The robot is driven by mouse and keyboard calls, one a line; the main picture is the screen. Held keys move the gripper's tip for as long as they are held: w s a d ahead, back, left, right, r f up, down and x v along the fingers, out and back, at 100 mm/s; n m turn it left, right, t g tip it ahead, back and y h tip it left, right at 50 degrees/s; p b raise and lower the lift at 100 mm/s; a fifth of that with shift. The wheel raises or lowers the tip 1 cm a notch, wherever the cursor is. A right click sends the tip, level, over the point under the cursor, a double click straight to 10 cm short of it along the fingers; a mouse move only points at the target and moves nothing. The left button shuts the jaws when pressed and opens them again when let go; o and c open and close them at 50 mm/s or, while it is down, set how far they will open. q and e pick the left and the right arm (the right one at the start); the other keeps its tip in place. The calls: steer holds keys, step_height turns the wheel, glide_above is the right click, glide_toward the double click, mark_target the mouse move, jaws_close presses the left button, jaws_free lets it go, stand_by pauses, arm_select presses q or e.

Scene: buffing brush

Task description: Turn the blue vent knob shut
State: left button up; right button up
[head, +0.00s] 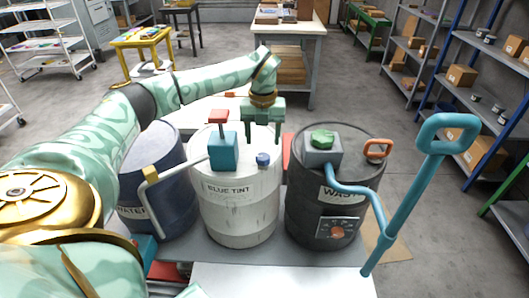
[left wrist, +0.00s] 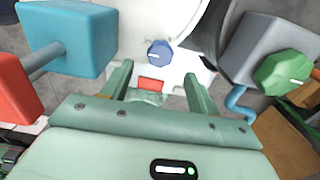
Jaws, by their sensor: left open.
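The blue vent knob (head: 263,160) sits on top of the white drum (head: 240,205) labelled "BLUE TINT", right of a teal box (head: 223,150) with a red-tipped lever. My left gripper (head: 263,138) is open above the drum's far side, behind the knob in the head view. In the left wrist view its two fingers (left wrist: 158,80) are spread and point towards the knob, with nothing between them and no contact visible. My right gripper is not in view.
A dark "WASTE" drum (head: 310,205) on the right carries a grey box with a green knob (head: 322,138) and an orange handle (head: 378,148). A tall blue handle (head: 405,190) stands at its right. A dark blue "WATER" drum (head: 160,200) is at left, partly behind my left arm.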

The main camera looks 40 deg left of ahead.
mark_target(263, 156)
arm_select(q)
step_height(263, 156, down, 7)
steer(key=shift+r+b, duration=0.1)
steer(key=shift+b, duration=0.55)
steer(key=c, duration=1)
